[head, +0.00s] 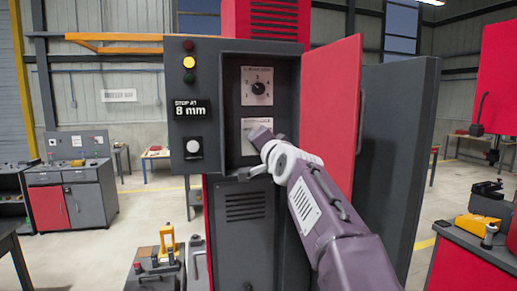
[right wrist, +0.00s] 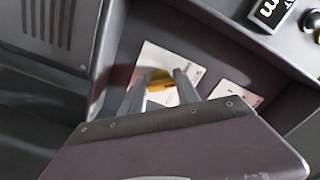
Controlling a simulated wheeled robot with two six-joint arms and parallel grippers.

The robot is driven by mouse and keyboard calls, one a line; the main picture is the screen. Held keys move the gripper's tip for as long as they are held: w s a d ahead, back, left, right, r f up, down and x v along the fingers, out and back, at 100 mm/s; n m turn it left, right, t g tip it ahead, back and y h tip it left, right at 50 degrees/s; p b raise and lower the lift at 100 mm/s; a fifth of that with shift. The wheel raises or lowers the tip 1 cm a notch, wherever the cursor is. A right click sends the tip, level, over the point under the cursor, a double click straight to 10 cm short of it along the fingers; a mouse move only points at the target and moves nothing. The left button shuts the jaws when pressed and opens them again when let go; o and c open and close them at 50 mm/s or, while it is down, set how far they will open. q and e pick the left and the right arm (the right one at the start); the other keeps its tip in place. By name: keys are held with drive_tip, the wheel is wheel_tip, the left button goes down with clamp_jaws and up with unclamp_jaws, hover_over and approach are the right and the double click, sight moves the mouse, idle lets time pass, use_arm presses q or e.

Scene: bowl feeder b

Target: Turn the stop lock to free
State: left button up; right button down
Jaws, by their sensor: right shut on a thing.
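The stop lock's white plate (head: 247,124) is the lower of two plates inside the open cabinet recess in the head view. My right gripper (head: 262,138) reaches in front of it and hides most of it. In the right wrist view, a yellow knob (right wrist: 162,90) stands on the white plate (right wrist: 150,62). My right gripper's fingers (right wrist: 158,88) are on either side of the knob, shut on it. The knob's exact turn and the plate's marks are too small to read. My left gripper is in neither view.
A dial plate (head: 257,86) sits above the lock. The open red door (head: 332,95) stands right of the recess, close to my right arm. A display (head: 191,109) reads 8 mm, below red, yellow and green lamps; the yellow one (head: 189,62) looks bright.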

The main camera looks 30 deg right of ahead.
drive_tip(key=shift+s+d+r+n, duration=0.1)
drive_tip(key=shift+r+n, duration=0.2)
drive_tip(key=shift+n, duration=0.3)
drive_tip(key=shift+b, duration=0.3)
drive_tip(key=c, duration=1.3)
unclamp_jaws()
drive_tip(key=o, duration=0.4)
drive_tip(key=shift+w+d+f, duration=0.1)
drive_tip(key=shift+w+f, duration=0.1)
drive_tip(key=b+v, duration=0.3)
drive_tip(key=v, duration=0.6)
